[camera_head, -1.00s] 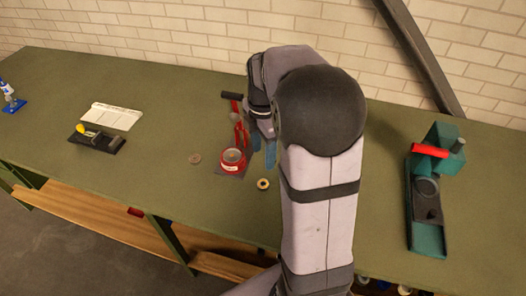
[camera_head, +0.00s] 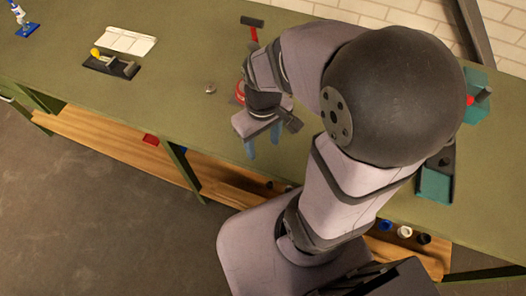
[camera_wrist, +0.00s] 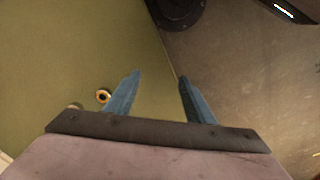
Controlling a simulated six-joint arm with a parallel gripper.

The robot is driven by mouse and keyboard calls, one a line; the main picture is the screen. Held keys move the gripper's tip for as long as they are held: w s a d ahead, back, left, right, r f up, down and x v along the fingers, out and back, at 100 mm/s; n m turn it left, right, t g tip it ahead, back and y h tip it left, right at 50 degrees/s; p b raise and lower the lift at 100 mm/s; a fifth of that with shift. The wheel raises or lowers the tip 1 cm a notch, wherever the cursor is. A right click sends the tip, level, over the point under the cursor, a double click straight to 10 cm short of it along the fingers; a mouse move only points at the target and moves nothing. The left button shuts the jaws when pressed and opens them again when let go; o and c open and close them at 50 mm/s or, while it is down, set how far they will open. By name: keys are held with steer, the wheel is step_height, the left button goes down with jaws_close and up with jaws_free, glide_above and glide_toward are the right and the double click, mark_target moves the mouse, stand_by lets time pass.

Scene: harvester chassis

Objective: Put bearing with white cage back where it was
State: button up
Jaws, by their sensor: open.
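My gripper (camera_head: 262,142) is open and empty, pointing down near the front edge of the green bench. In the wrist view its two blue fingers (camera_wrist: 160,92) stand apart with nothing between them. A small greyish ring (camera_head: 210,88) lies further back on the bench, left of my gripper.
A red round item (camera_head: 240,92) is mostly hidden behind my gripper, with a red-handled hammer (camera_head: 253,28) behind it. Blue, white (camera_head: 405,232) and black round parts sit on the wooden lower shelf (camera_head: 110,150).

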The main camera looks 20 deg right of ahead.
steer(key=shift+s+a+f+m, duration=0.25)
steer(key=shift+s+m, duration=0.35)
steer(key=shift+m, duration=0.05)
steer(key=shift+s+a+f+m, duration=0.25)
steer(key=shift+s+m, duration=0.35)
steer(key=shift+m, duration=0.05)
